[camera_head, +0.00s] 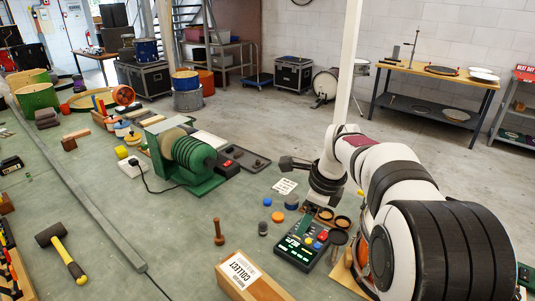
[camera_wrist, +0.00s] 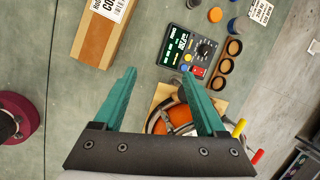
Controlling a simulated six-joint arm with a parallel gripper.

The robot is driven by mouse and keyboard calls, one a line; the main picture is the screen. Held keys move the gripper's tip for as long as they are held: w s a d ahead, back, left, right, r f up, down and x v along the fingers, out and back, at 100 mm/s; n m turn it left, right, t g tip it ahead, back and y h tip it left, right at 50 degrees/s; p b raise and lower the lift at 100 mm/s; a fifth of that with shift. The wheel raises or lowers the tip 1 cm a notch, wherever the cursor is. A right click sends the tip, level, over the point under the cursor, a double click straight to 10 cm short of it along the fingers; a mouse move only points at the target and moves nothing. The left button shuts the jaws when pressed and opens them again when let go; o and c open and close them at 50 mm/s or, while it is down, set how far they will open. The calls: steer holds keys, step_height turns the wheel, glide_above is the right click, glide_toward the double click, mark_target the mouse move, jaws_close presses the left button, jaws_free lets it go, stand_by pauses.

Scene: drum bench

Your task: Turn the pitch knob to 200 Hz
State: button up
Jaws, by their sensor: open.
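The pitch device is a dark box (camera_head: 302,243) on the bench, below my arm in the head view. It also shows in the wrist view, beyond my fingertips, with a lit green display (camera_wrist: 179,43) whose figures are too small to read. Its round black knob (camera_wrist: 206,50) sits on the right of its face, with pale marks around it; the pointer's setting cannot be told. My gripper (camera_wrist: 159,73) is open, with two teal fingers wide apart and nothing between the tips. The fingers are apart from the knob.
An orange drum (camera_wrist: 176,119) lies below my fingers. A mallet (camera_head: 62,250) lies left.

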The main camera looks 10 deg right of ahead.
steer(key=w+d+f+m+t, duration=0.1)
steer(key=w+d+f+m, duration=0.25)
steer(key=w, duration=0.25)
steer(key=w+d+f+m+t, duration=0.1)
steer(key=w+d+f+m, duration=0.2)
steer(key=w+m, duration=0.25)
steer(key=shift+n+h, duration=0.3)
steer(key=shift+n, duration=0.1)
steer(key=x, duration=1.5)
steer(key=shift+s+f, duration=0.25)
